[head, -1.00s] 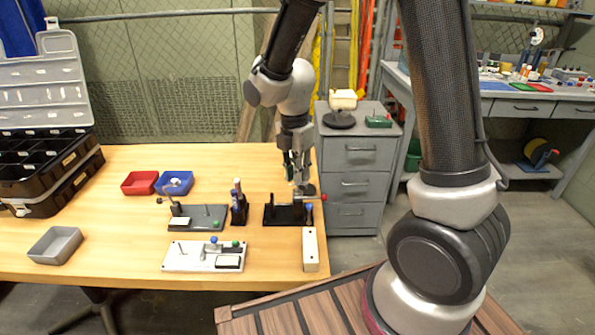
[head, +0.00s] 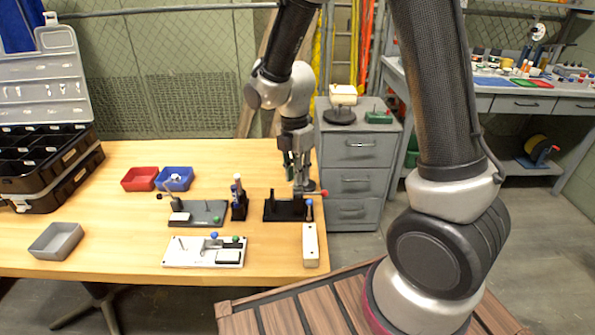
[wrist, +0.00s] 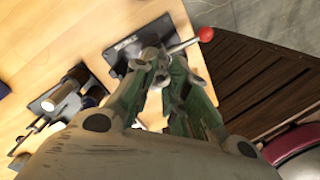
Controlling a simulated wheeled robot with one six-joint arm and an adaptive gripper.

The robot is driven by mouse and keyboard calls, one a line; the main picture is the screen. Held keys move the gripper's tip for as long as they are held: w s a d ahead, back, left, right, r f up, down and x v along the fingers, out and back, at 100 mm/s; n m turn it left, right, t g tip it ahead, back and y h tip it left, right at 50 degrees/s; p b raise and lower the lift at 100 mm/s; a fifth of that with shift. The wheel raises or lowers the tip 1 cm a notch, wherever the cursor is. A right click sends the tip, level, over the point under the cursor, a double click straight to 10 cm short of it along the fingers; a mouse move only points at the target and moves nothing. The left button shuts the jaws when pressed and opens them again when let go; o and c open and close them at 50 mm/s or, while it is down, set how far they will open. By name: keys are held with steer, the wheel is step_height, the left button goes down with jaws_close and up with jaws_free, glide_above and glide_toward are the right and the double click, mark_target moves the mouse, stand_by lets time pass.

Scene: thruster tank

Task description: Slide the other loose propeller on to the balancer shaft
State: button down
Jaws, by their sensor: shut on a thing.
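My gripper (head: 302,188) is shut at the right end of a black stand (head: 272,213). The stand has an upright and a thin rod (wrist: 184,45) ending in a red ball (head: 323,193). The ball also shows in the wrist view (wrist: 205,34). The fingertips (wrist: 158,62) are close above or beside the rod; I cannot tell whether they touch it. The thing between them is mostly hidden and I cannot make out its shape. No propeller is clearly recognisable. The blue tray (head: 187,186) holds a small item too small to identify.
Left of the stand are a dark post block (head: 239,208), a grey fixture plate (head: 205,216) and a white fixture board (head: 180,260). A cream block (head: 310,245) lies at the table's right edge. A red tray (head: 129,185) and grey tray (head: 38,251) sit left.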

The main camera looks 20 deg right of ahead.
steer(key=shift+f, duration=0.3)
steer(key=shift+f, duration=0.2)
steer(key=c, duration=1.3)
jaws_free()
steer(key=shift+c, duration=0.2)
step_height(320, 180, up, 16)
steer(key=shift+a, duration=0.25)
steer(key=shift+w, duration=0.1)
